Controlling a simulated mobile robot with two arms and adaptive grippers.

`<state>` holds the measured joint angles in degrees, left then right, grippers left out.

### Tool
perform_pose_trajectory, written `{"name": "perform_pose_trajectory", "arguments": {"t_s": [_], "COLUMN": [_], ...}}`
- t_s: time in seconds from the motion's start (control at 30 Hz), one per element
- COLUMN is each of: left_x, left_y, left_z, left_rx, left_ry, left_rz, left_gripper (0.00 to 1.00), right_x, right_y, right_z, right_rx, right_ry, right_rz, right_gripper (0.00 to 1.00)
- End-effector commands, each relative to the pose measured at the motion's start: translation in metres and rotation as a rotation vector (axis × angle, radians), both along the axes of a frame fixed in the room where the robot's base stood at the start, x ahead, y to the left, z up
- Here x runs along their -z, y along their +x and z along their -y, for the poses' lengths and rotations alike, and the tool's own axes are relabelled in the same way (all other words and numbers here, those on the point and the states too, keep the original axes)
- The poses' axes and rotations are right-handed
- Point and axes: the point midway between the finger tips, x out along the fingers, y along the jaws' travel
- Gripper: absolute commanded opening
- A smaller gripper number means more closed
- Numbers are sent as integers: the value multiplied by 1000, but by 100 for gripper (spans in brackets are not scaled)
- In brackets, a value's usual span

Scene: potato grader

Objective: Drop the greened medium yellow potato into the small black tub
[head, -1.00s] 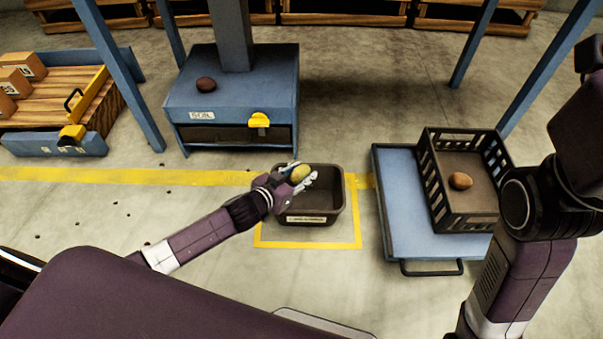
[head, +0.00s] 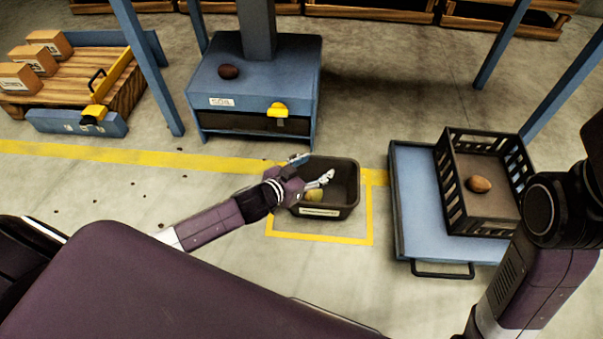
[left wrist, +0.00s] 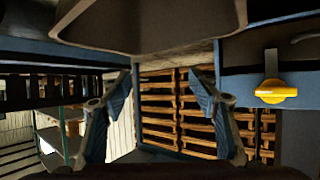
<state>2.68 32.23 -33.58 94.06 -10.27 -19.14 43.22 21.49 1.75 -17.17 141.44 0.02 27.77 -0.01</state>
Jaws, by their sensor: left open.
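The yellow potato (head: 314,195) lies inside the small black tub (head: 345,204), near its front left, partly hidden by my gripper. Its green patches are too small to make out. The tub stands on the floor within a yellow outline. My left gripper (head: 312,170) is over the tub's left side, open and empty, its fingers spread above the potato. In the left wrist view the open fingers (left wrist: 160,110) hold nothing, and the tub's rim (left wrist: 150,48) crosses the top. My right arm shows at the right of the head view, but its gripper is out of view.
A blue stand (head: 255,75) with a dark brown potato (head: 229,72) is behind the tub. A blue cart (head: 415,205) at right carries a black slatted crate (head: 488,142) with a brown potato (head: 479,184). A pallet with cartons (head: 48,42) is at back left.

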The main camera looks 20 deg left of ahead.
Motion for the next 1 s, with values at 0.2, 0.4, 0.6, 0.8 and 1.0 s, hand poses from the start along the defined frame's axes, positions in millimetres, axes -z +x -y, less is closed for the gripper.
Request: {"name": "perform_pose_trajectory", "arguments": {"t_s": [0.2, 0.4, 0.6, 0.8, 1.0], "left_x": [-18, -34, -43, -45, -45], "left_y": [-40, -70, -85, -89, -88], "left_z": [-12, -22, -27, -28, -28], "left_rx": [2, 0, 0, 1, 1], "left_ry": [0, 2, 1, 2, 2], "left_rz": [-4, -4, -1, 0, 0], "left_gripper": [55, 55, 55, 55, 55], "right_x": [0, 0, 0, 0, 0], "right_y": [-1, -1, -1, -1, -1], "right_z": [0, 0, 0, 0, 0], "right_rx": [0, 0, 0, 0, 0], "right_ry": [0, 0, 0, 0, 0], "right_rz": [2, 2, 2, 2, 3], "right_gripper": [0, 0, 0, 0, 0]}}
